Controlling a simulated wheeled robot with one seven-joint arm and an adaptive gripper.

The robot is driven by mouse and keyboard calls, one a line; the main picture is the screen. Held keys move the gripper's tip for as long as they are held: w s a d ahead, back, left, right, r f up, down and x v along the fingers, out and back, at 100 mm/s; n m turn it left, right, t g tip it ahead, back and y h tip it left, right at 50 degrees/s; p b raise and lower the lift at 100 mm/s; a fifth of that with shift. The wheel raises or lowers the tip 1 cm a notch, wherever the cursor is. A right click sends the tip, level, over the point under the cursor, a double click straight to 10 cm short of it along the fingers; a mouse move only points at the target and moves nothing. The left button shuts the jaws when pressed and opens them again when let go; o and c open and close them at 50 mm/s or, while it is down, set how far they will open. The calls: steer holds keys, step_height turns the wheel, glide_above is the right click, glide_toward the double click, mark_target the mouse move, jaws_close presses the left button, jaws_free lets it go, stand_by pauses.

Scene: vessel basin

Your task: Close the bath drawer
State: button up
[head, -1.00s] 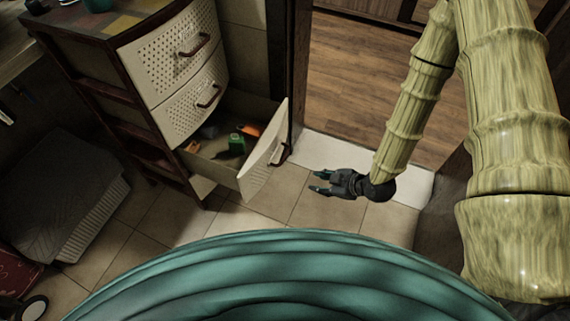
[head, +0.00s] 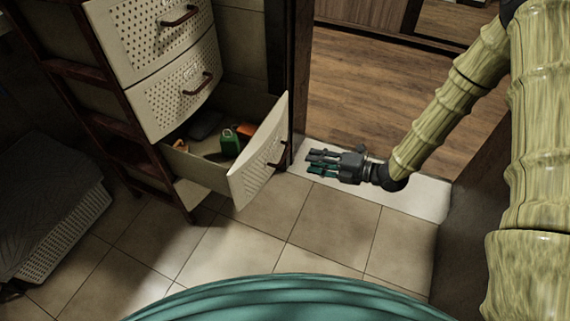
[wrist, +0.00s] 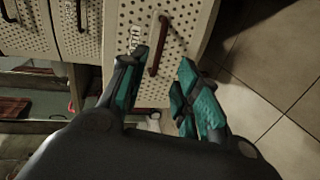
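The bath drawer (head: 247,184) is the third one down in the cabinet and is pulled out, with its cream front facing right. Its dark handle (head: 279,153) is on that front. It holds a green item (head: 230,142), an orange item and dark things. My gripper (head: 308,162) is to the right of the front, apart from it, with fingers pointing left at it. In the wrist view, my gripper (wrist: 160,75) is open and empty, and a perforated front (wrist: 180,20) with a brown handle (wrist: 158,45) shows beyond the fingertips. Contact is not visible.
Two shut perforated drawers (head: 165,95) are above the open one. A dark door frame (head: 300,70) stands behind the drawer's right end, with a white threshold (head: 415,190) beside it. A grey-covered basket (head: 65,235) lies at left. Tiled floor (head: 260,240) is clear in front.

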mark_target(285, 154)
steer(key=shift+n, duration=0.3)
steer(key=shift+b+x, duration=1.65)
steer(key=shift+x, duration=3.8)
steer(key=shift+r, duration=0.1)
steer(key=shift+c, duration=0.5)
jaws_close()
